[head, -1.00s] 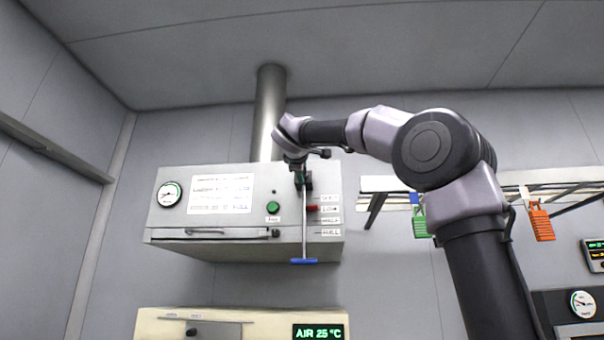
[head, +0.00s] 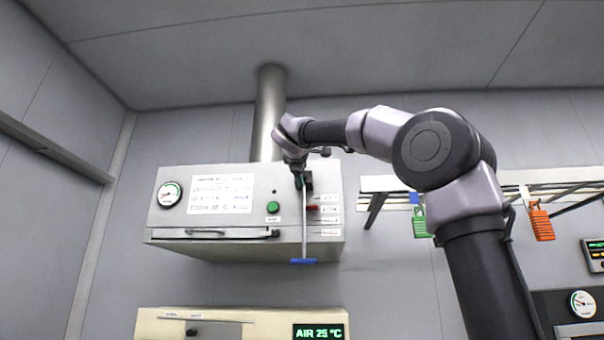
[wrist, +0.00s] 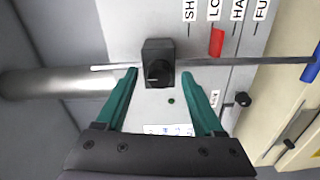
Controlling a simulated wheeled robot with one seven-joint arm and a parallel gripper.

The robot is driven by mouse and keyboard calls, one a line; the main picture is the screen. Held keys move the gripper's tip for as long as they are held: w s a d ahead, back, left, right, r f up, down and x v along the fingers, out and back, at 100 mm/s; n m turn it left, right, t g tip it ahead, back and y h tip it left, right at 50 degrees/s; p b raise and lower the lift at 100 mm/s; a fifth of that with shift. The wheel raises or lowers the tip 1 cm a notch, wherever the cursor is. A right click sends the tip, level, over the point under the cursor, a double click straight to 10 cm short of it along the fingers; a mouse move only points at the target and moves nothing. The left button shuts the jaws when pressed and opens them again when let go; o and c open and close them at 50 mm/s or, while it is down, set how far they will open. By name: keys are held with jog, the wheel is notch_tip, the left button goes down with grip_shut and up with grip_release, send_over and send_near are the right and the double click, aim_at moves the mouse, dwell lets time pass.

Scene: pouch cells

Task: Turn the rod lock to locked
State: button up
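The rod lock (wrist: 158,52) is a small black block with a round dark knob, in the upper middle of the wrist view. Small gaps seem to show between fingertips and block; contact cannot be told. In the head view, my gripper (head: 303,178) hides most of the lock. The knob's setting is unclear.
A red marker (wrist: 216,42) sits beside the scale labels, by the one starting "LO". The grey cabinet (head: 165,220) carries a gauge (head: 170,194), a green button (head: 273,207) and a front handle bar. A vertical duct (head: 268,115) rises behind. Padlocks (head: 541,222) hang at right.

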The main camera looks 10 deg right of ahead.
jog(key=v, duration=1)
jog(key=shift+s, duration=0.4)
jog(key=shift+a, duration=0.1)
jog(key=s+d+f+m+g+y, duration=0.1)
jog(key=s+d+f+m+g, duration=0.15)
jog(key=f, duration=0.75)
jog(key=s+d+f+m+g+y, duration=0.1)
jog(key=s+d+f+m+g, duration=0.15)
jog(key=f, duration=0.75)
jog(key=s+d+f+m+g+y, duration=0.1)
jog(key=s+d+f+m+g, duration=0.2)
jog(key=f, duration=0.7)
jog(key=s+f+m+g+y, duration=0.1)
jog(key=s+f+m, duration=0.3)
jog(key=f, duration=0.5)
jog(key=s+d+f+m+g+y, duration=0.1)
jog(key=s+f+m+y, duration=0.2)
jog(key=f, duration=0.7)
jog(key=s+m, duration=0.2)
jog(key=s, duration=0.1)
jog(key=shift+d+f+y, duration=0.15)
jog(key=shift+d+y, duration=0.15)
jog(key=shift+d, duration=0.05)
jog(key=shift+s, duration=0.15)
